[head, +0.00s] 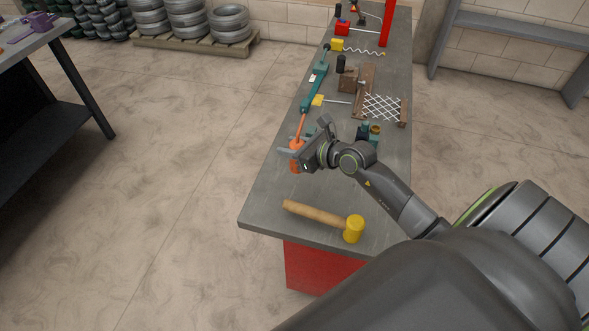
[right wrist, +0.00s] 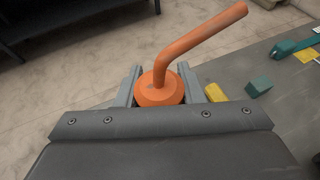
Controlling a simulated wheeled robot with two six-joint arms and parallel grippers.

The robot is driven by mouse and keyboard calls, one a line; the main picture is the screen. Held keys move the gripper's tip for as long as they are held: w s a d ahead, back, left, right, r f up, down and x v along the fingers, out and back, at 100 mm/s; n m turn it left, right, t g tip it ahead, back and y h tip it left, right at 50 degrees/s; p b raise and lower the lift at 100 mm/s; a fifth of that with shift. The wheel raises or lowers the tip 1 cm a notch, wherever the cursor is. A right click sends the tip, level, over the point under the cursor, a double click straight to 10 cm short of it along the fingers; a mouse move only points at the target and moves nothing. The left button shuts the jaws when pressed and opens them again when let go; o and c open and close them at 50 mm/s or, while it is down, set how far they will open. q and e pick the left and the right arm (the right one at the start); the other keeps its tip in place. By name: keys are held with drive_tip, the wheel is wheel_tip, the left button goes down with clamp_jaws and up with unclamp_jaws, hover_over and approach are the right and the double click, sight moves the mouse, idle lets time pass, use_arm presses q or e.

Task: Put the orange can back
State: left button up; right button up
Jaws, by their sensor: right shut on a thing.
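The orange can (head: 296,160) is at the left edge of the workbench in the head view, with its long bent spout (head: 303,127) pointing up. My right gripper (head: 293,151) is shut on the orange can, its fingers on either side of the body. In the right wrist view the can's round orange top (right wrist: 159,90) sits between the two grey fingers, and the spout leans to the upper right. The can's lower part is hidden there; I cannot tell whether its base touches the bench. My left gripper is not in view.
On the grey bench (head: 266,207) a yellow-headed mallet (head: 353,229) lies near the front. Small green and dark items (head: 370,131) stand right of my gripper.

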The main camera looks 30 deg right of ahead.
sight(292, 167)
wheel_tip(292, 167, down, 7)
drive_tip(key=shift+f+b, duration=0.15)
drive_tip(key=shift+b, duration=0.25)
drive_tip(key=shift+f, duration=0.15)
drive_tip(key=shift+f, duration=0.15)
drive_tip(key=o, duration=1.1)
drive_tip(key=shift+c, duration=0.2)
drive_tip(key=shift+b, duration=0.5)
drive_tip(key=p+v, duration=0.1)
drive_tip(key=v, duration=1.6)
drive_tip(key=shift+s, duration=0.25)
